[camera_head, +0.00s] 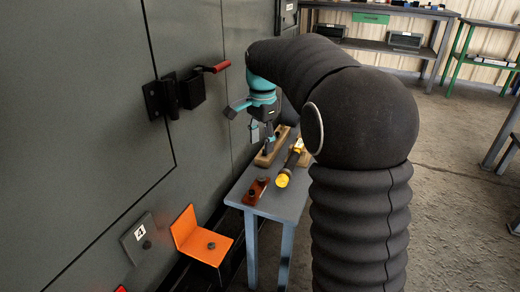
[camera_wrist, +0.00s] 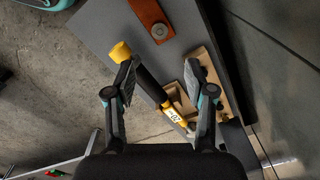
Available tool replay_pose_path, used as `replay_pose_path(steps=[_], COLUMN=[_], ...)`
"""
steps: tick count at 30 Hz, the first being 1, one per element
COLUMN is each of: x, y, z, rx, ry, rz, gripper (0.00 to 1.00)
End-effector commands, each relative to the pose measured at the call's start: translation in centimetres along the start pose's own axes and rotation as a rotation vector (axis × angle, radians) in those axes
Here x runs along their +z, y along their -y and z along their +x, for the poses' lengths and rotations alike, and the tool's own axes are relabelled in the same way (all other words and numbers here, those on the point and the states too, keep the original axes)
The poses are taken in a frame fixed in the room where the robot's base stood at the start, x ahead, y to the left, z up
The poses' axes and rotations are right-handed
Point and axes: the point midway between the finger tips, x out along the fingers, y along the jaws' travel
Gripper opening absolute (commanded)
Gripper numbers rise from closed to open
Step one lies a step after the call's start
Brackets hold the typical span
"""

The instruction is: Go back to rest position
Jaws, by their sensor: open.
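My gripper (camera_head: 262,134) is open and empty. In the head view it hangs above the far part of a small grey table (camera_head: 284,202), next to the enclosure wall. In the wrist view my open gripper (camera_wrist: 160,76) points down over the table. A yellow and black tool (camera_wrist: 150,83) with a yellow end cap lies on the table and passes between the fingers in that picture; it also shows in the head view (camera_head: 284,179). The height between the fingertips and the tool is hard to tell.
The grey enclosure (camera_head: 90,110) stands at the left with a red-handled latch (camera_head: 193,91) jutting out. On the table are a wooden holder (camera_head: 271,151) and a brown-red plate (camera_head: 256,191). An orange bracket (camera_head: 205,243) sits low by the enclosure. Floor at the right is open.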

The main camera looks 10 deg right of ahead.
Motion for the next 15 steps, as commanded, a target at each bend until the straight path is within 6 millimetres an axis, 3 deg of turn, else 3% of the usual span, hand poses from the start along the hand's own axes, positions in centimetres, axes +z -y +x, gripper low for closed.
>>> replay_pose_path(steps=[8, 15], x=[-0.3, 0.4], y=[0.6, -1.0], z=[-0.2, 3.3], rx=[-0.028, -0.022], ry=[-0.015, -0.018], rz=[-0.165, -0.447], gripper=[0.54, 0.54])
